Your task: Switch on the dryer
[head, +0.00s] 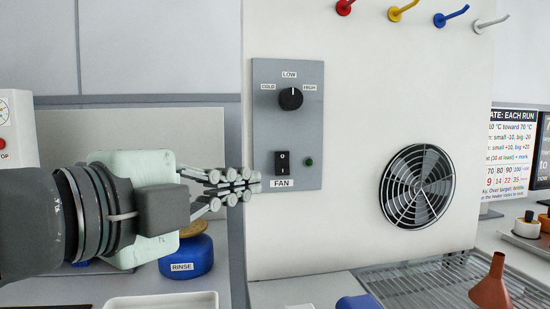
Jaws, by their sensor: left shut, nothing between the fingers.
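The dryer is a white upright panel (350,180) with a grey control plate (264,130) at its left. The plate has a black knob (291,98) marked COLD, LOW and HIGH, its pointer up toward LOW. Below it is a black rocker switch (283,163) labelled FAN. A small dark green lamp (309,161) sits beside the switch. A round fan grille (417,186) is at the right. My left gripper (255,182) is shut and empty, its fingertips just left of and slightly below the switch, near the plate's left edge. Whether it touches the plate cannot be told. My right gripper is out of view.
A blue RINSE container (187,258) stands below my left gripper. A white tray (165,301) is at the bottom. A metal grate (420,285) with an orange-brown funnel (492,284) lies at lower right. Coloured hooks (403,11) stick out at the top.

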